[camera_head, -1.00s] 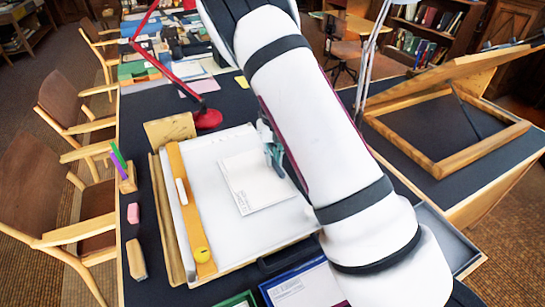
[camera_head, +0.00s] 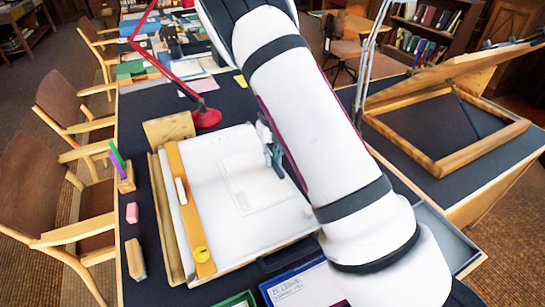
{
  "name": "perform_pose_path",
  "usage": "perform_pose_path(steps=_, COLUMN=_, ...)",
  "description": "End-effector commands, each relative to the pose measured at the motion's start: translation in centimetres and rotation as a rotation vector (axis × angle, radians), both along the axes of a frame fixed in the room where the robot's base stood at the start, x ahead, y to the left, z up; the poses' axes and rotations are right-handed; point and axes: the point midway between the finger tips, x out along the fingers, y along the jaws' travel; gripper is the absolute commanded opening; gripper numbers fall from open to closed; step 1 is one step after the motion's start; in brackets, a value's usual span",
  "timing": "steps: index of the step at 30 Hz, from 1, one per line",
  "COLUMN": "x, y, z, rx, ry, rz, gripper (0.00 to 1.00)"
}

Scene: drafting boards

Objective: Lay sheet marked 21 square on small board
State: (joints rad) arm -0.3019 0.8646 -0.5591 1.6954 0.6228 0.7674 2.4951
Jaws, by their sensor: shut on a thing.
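A white sheet (camera_head: 252,184) with faint writing lies over the white surface of a board (camera_head: 222,225) on the dark desk. It sits near the board's middle, slightly turned, and I cannot read a 21 on it. My gripper (camera_head: 276,160) is at the sheet's upper right edge, shut on the sheet. My white arm hides part of the gripper and the board's right side. A yellow straightedge (camera_head: 188,205) runs along the board's left side, with a small white piece and a yellow round knob on it.
A red lamp (camera_head: 206,117) stands behind the board. A pink eraser (camera_head: 132,212), a wooden block (camera_head: 135,259) and a pen holder (camera_head: 126,180) line the left desk edge. Blue (camera_head: 300,285) and green trays lie in front. A tilted wooden frame (camera_head: 440,150) stands at right.

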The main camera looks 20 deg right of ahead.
Motion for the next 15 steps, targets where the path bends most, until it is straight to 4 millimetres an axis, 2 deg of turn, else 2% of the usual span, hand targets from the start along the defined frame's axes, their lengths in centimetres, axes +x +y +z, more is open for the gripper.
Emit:
perform_pose_path(steps=2, x=0.00, y=0.00, z=-0.10, rx=0.000, ry=0.000, rz=0.000, gripper=0.00)
perform_pose_path(steps=3, x=0.00, y=0.00, z=-0.08, rx=0.000, ry=0.000, rz=0.000, gripper=0.23)
perform_pose_path(steps=5, x=0.00, y=0.00, z=-0.07, rx=0.000, ry=0.000, rz=0.000, gripper=0.36)
perform_pose_path(steps=15, x=0.02, y=0.01, z=0.10, rx=0.000, ry=-0.001, rz=0.000, gripper=0.37)
